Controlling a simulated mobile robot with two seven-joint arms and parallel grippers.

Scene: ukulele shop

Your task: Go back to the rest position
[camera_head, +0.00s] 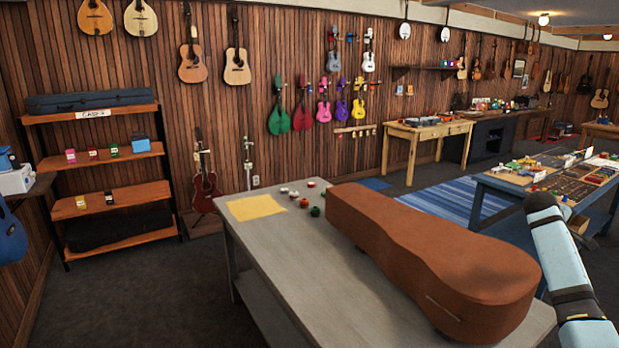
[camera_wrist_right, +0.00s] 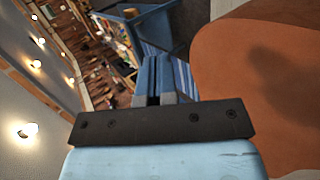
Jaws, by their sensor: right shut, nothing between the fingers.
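My right arm stands at the lower right of the head view, beside the right end of a brown instrument case (camera_head: 430,260). In the right wrist view my right gripper (camera_wrist_right: 162,68) has its blue and grey fingers together, with nothing seen between them. The brown case (camera_wrist_right: 250,75) fills the right of that view, apart from the fingers as far as I can see. The case lies closed on a grey table (camera_head: 290,270). My left gripper is in neither view.
A yellow cloth (camera_head: 256,207) and several small red and green items lie on the table's far left part. A blue table (camera_head: 530,187) with small goods stands beyond my right arm. A shelf rack (camera_head: 105,160) stands at the left. The floor between is clear.

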